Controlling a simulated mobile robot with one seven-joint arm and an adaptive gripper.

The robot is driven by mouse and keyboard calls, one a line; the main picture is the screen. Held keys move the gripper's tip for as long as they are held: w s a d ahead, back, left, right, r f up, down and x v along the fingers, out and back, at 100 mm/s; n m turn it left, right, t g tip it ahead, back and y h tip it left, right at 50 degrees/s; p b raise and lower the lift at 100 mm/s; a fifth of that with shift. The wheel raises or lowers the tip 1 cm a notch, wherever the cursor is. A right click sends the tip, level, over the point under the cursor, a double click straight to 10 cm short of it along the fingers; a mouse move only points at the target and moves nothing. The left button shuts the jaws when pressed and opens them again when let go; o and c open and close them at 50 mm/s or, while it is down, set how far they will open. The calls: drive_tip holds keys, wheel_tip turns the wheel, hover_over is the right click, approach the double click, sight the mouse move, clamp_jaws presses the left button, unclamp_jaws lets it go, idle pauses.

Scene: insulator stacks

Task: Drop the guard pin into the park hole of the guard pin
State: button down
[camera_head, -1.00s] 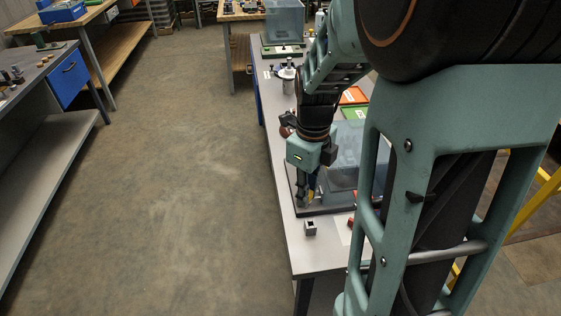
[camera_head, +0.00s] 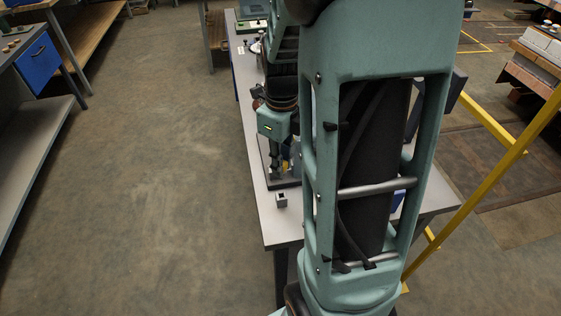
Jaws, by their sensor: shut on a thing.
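My gripper (camera_head: 279,172) points down over the front left part of a dark base plate (camera_head: 287,184) on the bench. It is shut on the guard pin, which is too small and too covered by the fingers to make out clearly. A small yellow part shows beside the fingers. The pin's park hole cannot be made out, and I cannot tell whether the pin tip touches anything.
A small grey block with a dark opening (camera_head: 281,200) stands on the bench (camera_head: 280,228) in front of the plate. My arm hides the bench's right side. A yellow rail (camera_head: 500,134) runs at the right. Open floor lies left.

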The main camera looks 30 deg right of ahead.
sight(282, 178)
drive_tip(key=shift+f+b, duration=1.8)
drive_tip(key=shift+f, duration=1.1)
drive_tip(key=shift+p, duration=0.65)
drive_tip(key=shift+f+b, duration=1.35)
drive_tip(key=shift+f, duration=0.75)
drive_tip(key=c, duration=1.7)
unclamp_jaws()
drive_tip(key=shift+r, duration=0.1)
drive_tip(key=shift+c, duration=0.2)
